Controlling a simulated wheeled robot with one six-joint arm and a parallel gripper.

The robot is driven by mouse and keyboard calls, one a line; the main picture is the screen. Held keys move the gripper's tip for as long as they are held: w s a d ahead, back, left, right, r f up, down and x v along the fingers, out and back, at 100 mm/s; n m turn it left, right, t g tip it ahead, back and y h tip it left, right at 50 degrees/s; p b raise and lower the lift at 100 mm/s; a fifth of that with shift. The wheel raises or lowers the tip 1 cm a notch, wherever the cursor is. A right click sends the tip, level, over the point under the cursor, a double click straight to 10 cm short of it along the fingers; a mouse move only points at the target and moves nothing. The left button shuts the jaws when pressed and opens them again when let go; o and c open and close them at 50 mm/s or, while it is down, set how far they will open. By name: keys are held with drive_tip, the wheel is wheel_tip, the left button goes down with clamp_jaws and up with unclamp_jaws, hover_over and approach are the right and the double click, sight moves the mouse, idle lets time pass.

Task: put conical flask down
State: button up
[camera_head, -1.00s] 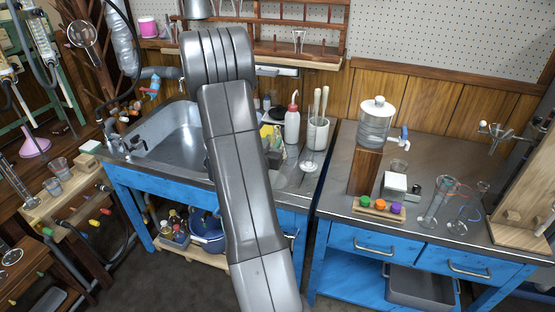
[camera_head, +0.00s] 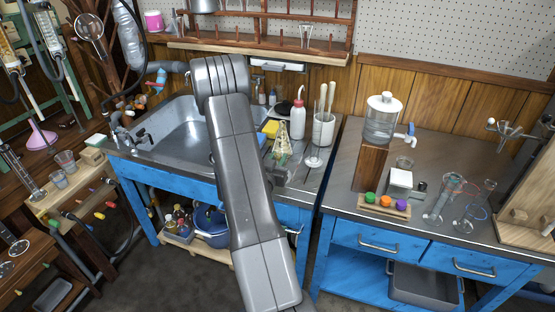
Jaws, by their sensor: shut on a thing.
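A clear, cone-shaped glass vessel (camera_head: 281,141), which looks like the conical flask, shows just right of my arm. It appears upright, over the worktop at the right end of the sink, in front of a yellow sponge (camera_head: 270,128). I cannot tell whether its base touches the surface. My own grey arm rises through the middle of the picture and hides what lies behind it.
A white wash bottle (camera_head: 298,120) with a red top and a white jar of tools (camera_head: 323,131) stand close right of the glass. The metal sink (camera_head: 178,131) is left. A water tank (camera_head: 383,119) and coloured-stopper rack (camera_head: 384,205) occupy the right bench.

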drive_tip(key=shift+f, duration=0.25)
drive_tip(key=o, duration=1)
drive_tip(key=shift+r, duration=0.1)
